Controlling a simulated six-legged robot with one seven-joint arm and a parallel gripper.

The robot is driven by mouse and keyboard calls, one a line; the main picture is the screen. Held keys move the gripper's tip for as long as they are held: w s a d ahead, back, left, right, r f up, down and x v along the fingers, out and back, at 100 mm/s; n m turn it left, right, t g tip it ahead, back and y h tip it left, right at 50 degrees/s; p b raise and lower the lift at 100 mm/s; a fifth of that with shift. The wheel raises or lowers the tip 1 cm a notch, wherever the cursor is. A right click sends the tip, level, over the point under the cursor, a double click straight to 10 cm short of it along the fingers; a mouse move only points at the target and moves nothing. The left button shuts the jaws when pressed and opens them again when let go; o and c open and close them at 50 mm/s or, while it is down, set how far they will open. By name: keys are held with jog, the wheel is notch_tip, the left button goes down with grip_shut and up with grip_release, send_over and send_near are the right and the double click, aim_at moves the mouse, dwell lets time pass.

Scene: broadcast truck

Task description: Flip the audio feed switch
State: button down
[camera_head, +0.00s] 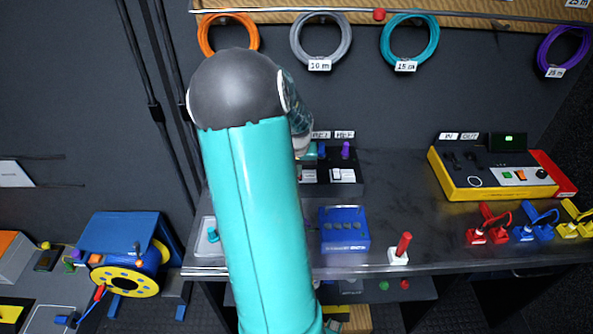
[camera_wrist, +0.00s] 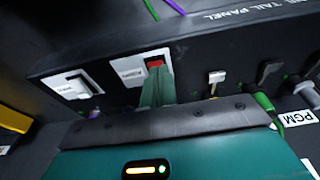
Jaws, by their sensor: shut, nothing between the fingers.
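A dark tail panel (camera_wrist: 200,50) fills much of the wrist view. It bears two white-framed rocker switches, a left one (camera_wrist: 76,86) and a right one (camera_wrist: 132,71). Red shows at one end of the right switch, by my fingertips. I cannot read which switch is the audio feed. My gripper (camera_wrist: 155,72) is shut and empty, its green fingertips at or very close to that red end; contact cannot be told.
A small toggle (camera_wrist: 216,78) and dark knobs (camera_wrist: 268,72) sit right of the fingers, with a green cable (camera_wrist: 264,102) close by. On the bench are a blue box (camera_head: 344,243), a red-handled lever (camera_head: 403,245) and a yellow-edged console (camera_head: 490,190).

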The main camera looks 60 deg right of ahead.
jog(key=shift+w+d+r, duration=0.25)
jog(key=shift+d+r, duration=0.1)
jog(key=shift+d, duration=0.2)
jog(key=shift+r, duration=0.1)
jog(key=shift+d+r, duration=0.1)
jog(key=shift+r, duration=0.15)
jog(key=s+a+v, duration=0.1)
jog(key=a+v, duration=0.1)
jog(key=v, duration=1)
jog(key=shift+a, duration=0.2)
jog(key=shift+s, duration=0.1)
jog(key=shift+w+d+r, duration=0.3)
jog(key=shift+d+r, duration=0.1)
jog(key=shift+d, duration=0.15)
jog(key=shift+w+d+r, duration=0.3)
jog(key=shift+d+r, duration=0.05)
jog(key=shift+d, duration=0.2)
